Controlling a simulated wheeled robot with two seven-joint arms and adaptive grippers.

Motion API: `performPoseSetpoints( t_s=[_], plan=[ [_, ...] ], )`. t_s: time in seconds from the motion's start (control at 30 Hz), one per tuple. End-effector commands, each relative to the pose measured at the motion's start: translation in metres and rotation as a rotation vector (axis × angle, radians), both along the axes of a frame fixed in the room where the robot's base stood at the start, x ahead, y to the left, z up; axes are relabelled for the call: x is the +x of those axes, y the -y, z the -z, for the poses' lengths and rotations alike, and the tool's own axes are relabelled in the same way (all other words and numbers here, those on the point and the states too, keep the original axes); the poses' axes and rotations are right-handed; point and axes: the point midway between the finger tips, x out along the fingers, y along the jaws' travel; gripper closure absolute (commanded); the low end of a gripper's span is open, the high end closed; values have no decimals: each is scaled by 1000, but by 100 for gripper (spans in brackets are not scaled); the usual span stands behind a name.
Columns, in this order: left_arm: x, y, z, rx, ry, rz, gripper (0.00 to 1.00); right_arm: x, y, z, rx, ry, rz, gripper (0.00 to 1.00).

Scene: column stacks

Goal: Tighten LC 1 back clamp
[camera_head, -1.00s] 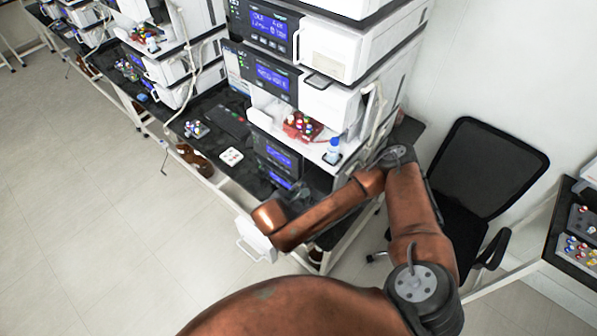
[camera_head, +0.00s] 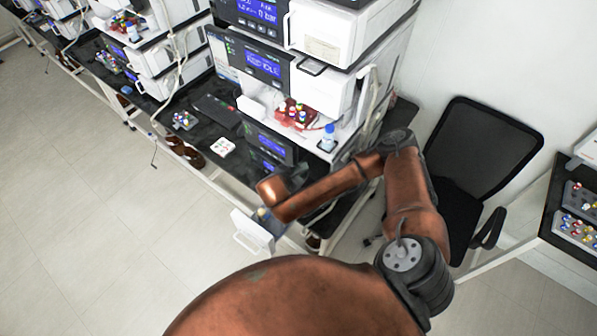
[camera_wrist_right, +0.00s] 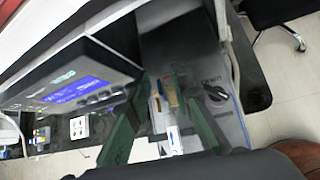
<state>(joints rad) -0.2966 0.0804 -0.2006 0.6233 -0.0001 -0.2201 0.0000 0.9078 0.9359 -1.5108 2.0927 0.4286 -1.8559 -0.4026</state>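A tall LC stack (camera_head: 345,35) with lit blue screens stands on the dark bench in the head view. I cannot make out the back clamp for certain. In the right wrist view, a small tan piece (camera_wrist_right: 171,92) and a white piece with a blue mark (camera_wrist_right: 173,137) show between the green fingers of my right gripper (camera_wrist_right: 162,112). The fingers are apart, and I see no grip on either piece. In the head view my right arm reaches to the lower unit's front; its fingers are hidden there. My left gripper is not in view.
A red tray of colored-cap vials (camera_head: 296,114) and a blue-capped bottle (camera_head: 327,138) stand on the stack. A black office chair (camera_head: 480,160) is at the right. The floor at left is clear.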

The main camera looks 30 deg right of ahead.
Motion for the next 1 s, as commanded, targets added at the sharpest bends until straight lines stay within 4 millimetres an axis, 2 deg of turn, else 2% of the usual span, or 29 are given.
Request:
performPoseSetpoints(
  t_s=[0.1, 0.23, 0.53, 1.0],
  plan=[
    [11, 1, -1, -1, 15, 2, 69, 1, 0, 1, 1, 0, -2, 79],
    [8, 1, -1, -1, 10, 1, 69, 1, -1, 1, 0, 0, -3, 79],
    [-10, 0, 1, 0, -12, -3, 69, 1, -1, 1, 0, 0, -3, 100],
    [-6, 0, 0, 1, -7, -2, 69, 1, -1, 1, 0, -1, -3, 100]
  ],
)
